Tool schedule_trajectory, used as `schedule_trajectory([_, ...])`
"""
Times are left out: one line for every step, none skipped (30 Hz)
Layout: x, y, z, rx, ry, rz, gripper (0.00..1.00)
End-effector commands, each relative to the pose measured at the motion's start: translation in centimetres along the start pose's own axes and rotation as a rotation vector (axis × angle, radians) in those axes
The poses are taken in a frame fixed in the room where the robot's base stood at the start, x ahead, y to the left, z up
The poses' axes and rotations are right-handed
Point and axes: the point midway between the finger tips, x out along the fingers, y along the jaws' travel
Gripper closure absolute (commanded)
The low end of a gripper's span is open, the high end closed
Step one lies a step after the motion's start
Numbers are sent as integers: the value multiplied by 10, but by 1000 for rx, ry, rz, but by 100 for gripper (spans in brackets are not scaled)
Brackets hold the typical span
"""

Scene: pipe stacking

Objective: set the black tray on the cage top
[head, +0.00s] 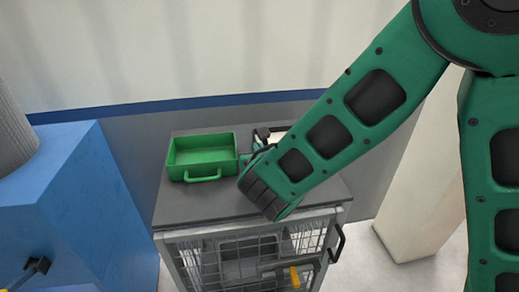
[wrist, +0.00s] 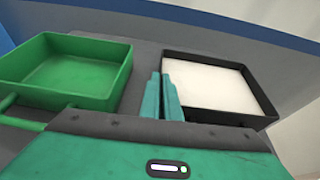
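The black tray (wrist: 222,55), with a white inside, is at the right of the wrist view. In the head view, a small part of it (head: 262,132) shows behind my arm at the back right of the cage top (head: 185,208). My gripper (wrist: 165,78) is at the tray's left wall, its two fingers close together with that wall's edge seemingly between them.
A green tray (head: 203,145) with a front handle sits on the cage top left of the black tray, with a narrow gap between. A blue block (head: 85,195) stands left of the cage. The front left of the top is bare. A wall is close behind.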

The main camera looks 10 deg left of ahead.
Motion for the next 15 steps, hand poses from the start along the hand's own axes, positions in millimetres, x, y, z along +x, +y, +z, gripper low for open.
schedule_trajectory([0, 0, 1, 0, -2, 0, 100])
schedule_trajectory([0, 0, 1, 0, -2, 0, 100])
schedule_trajectory([0, 0, 1, 0, -2, 0, 100])
schedule_trajectory([0, 0, 1, 0, -2, 0, 100])
schedule_trajectory([0, 0, 1, 0, -2, 0, 100])
schedule_trajectory([0, 0, 1, 0, -1, 0, 100])
schedule_trajectory([0, 0, 0, 0, -1, 0, 100])
schedule_trajectory([0, 0, -1, 0, 0, 0, 95])
schedule_trajectory([0, 0, -1, 0, -1, 0, 85])
schedule_trajectory([0, 0, -1, 0, -1, 0, 78])
schedule_trajectory([0, 0, 0, 0, -1, 0, 78])
schedule_trajectory([0, 0, 0, 0, -1, 0, 78])
schedule_trajectory([0, 0, 0, 0, -1, 0, 78])
schedule_trajectory([0, 0, 0, 0, -1, 0, 78])
schedule_trajectory([0, 0, 0, 0, -1, 0, 78])
